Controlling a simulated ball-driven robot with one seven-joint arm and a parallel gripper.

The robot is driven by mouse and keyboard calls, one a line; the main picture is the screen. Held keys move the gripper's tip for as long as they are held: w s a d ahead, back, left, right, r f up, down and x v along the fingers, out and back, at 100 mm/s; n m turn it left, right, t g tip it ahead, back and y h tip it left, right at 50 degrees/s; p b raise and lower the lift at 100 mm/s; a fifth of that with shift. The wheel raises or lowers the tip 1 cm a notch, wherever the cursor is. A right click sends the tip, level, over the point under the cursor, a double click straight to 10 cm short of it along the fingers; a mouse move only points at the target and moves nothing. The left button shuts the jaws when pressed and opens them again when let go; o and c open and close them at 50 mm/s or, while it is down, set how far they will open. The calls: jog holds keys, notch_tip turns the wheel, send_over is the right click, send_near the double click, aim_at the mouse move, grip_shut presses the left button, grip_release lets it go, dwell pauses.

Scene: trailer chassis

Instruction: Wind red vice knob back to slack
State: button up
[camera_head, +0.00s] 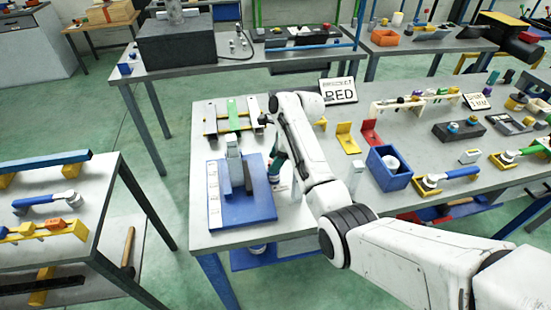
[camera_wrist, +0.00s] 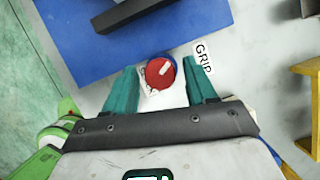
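The red vice knob (camera_wrist: 161,72) shows in the wrist view as a round red cap with a white pointer mark, with a blue rim on its right side. My gripper (camera_wrist: 159,67) has two teal fingers spread apart, one on each side of the knob, with gaps between; I cannot tell whether they are level with it. In the head view the grey vice (camera_head: 234,160) stands on a blue base plate (camera_head: 256,212). My gripper (camera_head: 276,165) is just right of the vice there, and the knob is not clearly visible.
A white "GRIP" label (camera_wrist: 203,58) lies beside the right finger; another label under the knob is partly hidden. A yellow bracket (camera_head: 347,139) and blue open box (camera_head: 388,170) stand right of my arm. A green-and-white fixture (camera_head: 233,116) is behind the vice.

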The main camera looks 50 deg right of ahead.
jog(key=c, duration=0.9)
